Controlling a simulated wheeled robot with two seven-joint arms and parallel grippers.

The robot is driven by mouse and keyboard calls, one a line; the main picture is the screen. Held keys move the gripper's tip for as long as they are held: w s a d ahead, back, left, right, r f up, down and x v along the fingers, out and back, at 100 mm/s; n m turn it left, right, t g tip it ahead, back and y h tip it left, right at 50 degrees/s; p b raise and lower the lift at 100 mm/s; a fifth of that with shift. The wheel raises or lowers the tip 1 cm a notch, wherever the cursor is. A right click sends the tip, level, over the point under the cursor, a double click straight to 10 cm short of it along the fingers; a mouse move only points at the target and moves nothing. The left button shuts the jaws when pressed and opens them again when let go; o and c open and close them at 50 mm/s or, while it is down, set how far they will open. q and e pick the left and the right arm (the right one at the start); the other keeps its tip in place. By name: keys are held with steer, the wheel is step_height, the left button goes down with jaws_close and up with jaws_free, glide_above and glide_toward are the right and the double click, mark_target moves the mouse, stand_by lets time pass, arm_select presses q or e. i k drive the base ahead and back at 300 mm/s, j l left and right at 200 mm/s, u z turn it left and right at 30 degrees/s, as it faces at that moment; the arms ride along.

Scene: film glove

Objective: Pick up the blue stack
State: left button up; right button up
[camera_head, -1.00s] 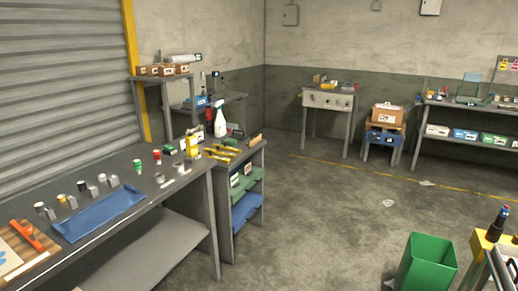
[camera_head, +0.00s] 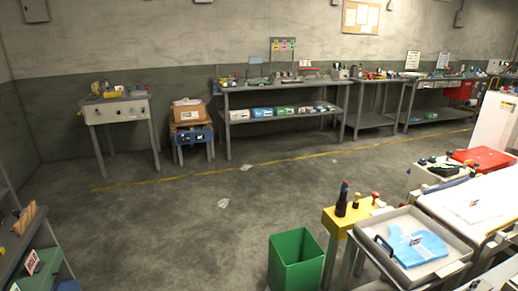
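A flat blue stack (camera_head: 416,246) with a small white label on it lies in a shallow grey tray (camera_head: 452,258) at the lower right. It looks like thin film sheets or gloves, but the detail is too small to be sure. A dark handle-like shape stands at the stack's left side. Neither of my grippers is in view.
A green bin (camera_head: 296,262) stands on the floor left of the tray. A yellow stand (camera_head: 338,219) holding stamp-like items is between them. A white-topped table (camera_head: 478,202) adjoins the tray's right. Workbenches (camera_head: 285,86) line the back wall. The middle floor is mostly clear.

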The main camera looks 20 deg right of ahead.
mark_target(420, 248)
steer(key=i+l+z, duration=0.15)
steer(key=i+z, duration=1)
steer(key=i+j+z, duration=0.35)
steer(key=i+l+z, duration=0.1)
steer(key=i+z, duration=0.55)
steer(key=i+l, duration=0.05)
steer(key=i, duration=0.1)
